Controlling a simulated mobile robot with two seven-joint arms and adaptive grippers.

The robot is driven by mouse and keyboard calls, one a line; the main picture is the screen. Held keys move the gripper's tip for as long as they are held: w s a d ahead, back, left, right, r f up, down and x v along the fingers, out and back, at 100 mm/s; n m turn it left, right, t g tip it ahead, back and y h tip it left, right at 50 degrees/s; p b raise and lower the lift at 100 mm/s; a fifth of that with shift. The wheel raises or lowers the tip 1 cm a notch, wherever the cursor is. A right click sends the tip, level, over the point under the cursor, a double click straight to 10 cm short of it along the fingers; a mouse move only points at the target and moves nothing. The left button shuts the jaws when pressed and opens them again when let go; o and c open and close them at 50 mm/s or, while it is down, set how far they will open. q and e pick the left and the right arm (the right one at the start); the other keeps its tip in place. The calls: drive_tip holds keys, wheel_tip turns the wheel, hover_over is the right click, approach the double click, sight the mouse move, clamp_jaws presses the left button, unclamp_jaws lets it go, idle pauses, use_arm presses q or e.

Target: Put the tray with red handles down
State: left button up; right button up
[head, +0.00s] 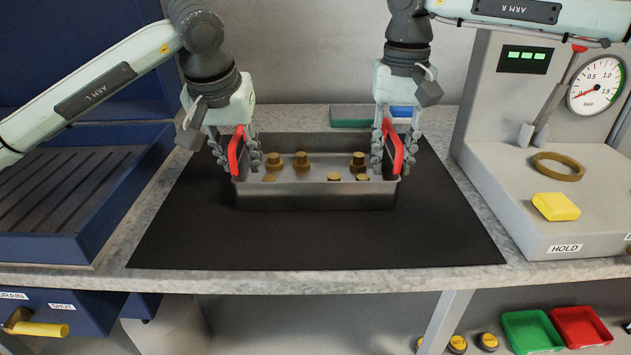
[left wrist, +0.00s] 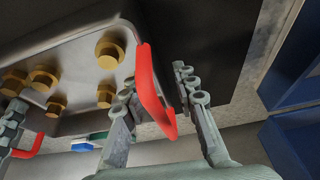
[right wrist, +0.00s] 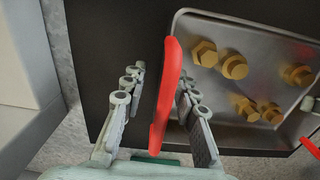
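The grey metal tray (head: 315,198) sits level on the black mat (head: 330,245), with several brass fittings (head: 301,162) inside. Its left red handle (head: 235,150) stands between the fingers of my left gripper (head: 235,160). In the left wrist view a gap shows between this handle (left wrist: 150,95) and the right-hand finger. Its right red handle (head: 396,150) stands between the fingers of my right gripper (head: 394,158). In the right wrist view a gap shows between that handle (right wrist: 165,100) and the left-hand finger. Both grippers are open around the handles.
A blue slatted basin (head: 70,205) is left of the mat. The press stand (head: 520,215) on the right holds a brass ring (head: 558,167) and a yellow block (head: 556,206). Green (head: 350,117) and blue (head: 402,111) items lie behind the tray. The mat's front is clear.

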sight(233, 138)
use_arm(q)
drive_tip(key=shift+r, duration=0.1)
drive_tip(key=v, duration=0.7)
drive_tip(key=shift+s+r, duration=0.2)
drive_tip(key=shift+r, duration=0.1)
use_arm(e)
drive_tip(key=shift+a, duration=0.15)
wheel_tip(233, 138, up, 12)
use_arm(q)
drive_tip(key=shift+s, duration=0.1)
use_arm(e)
drive_tip(key=shift+s+f, duration=0.1)
drive_tip(key=shift+s, duration=0.05)
